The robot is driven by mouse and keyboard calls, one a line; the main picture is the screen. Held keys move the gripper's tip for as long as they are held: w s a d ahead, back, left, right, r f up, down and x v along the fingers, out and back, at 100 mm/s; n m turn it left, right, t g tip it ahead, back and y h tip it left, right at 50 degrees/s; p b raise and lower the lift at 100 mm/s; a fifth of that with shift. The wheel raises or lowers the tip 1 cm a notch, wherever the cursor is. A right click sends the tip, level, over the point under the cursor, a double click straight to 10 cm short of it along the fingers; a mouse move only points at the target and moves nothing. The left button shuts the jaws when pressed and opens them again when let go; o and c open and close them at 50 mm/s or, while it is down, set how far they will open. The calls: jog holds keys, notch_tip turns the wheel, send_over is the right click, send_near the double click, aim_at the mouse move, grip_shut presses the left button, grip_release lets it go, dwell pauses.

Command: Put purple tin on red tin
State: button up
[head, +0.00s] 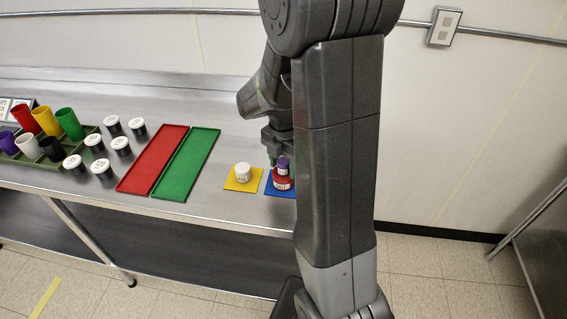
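The red tin (282,182) stands on a blue mat (271,190) near the front edge of the steel counter, with a white label on its side. The small purple tin (283,165) shows directly above the red tin and looks upright, seeming to rest on it. My gripper (281,160) points down at the purple tin, its fingers around or just above it. My arm hides the right side of the mat and part of the gripper, so I cannot tell whether the fingers press on the tin.
A white tin (243,170) stands on a yellow mat (238,186) to the left. Farther left lie a green tray (187,165) and a red tray (153,160), both empty. Several black jars with white lids (121,143) and a green rack (20,159) of coloured cups stand beyond.

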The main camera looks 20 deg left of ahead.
aim_at(283, 161)
notch_tip(283, 161, up, 12)
jog(key=shift+r, duration=0.2)
dwell(0.5)
